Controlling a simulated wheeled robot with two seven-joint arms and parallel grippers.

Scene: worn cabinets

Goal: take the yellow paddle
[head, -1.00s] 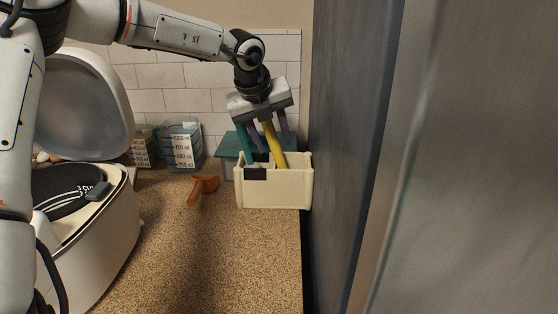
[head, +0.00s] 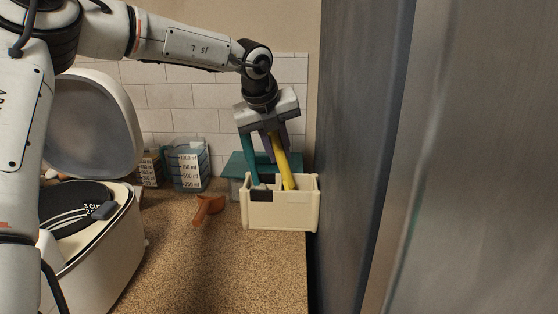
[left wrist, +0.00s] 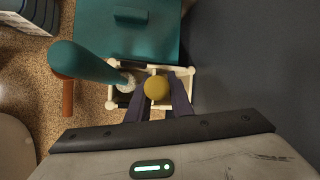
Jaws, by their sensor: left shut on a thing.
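The yellow paddle (head: 283,166) stands upright, slightly tilted, in a cream divided bin (head: 282,214) on the counter. Its lower end is hidden inside the bin. My left gripper (head: 279,143) points down from above the bin, its purple fingers shut on the paddle's upper part. In the left wrist view the rounded yellow handle end (left wrist: 157,88) sits between the two fingers (left wrist: 166,98). A utensil with a teal handle (head: 250,157) stands in the same bin, just left of the paddle; it also shows large in the left wrist view (left wrist: 86,60). My right gripper is not in view.
A teal-lidded box (head: 240,164) is behind the bin. A measuring container (head: 187,167) and an orange-brown scoop (head: 208,209) are to the left, with an open rice cooker (head: 90,235) beyond. A dark tall panel (head: 350,150) stands close on the right. Counter in front is clear.

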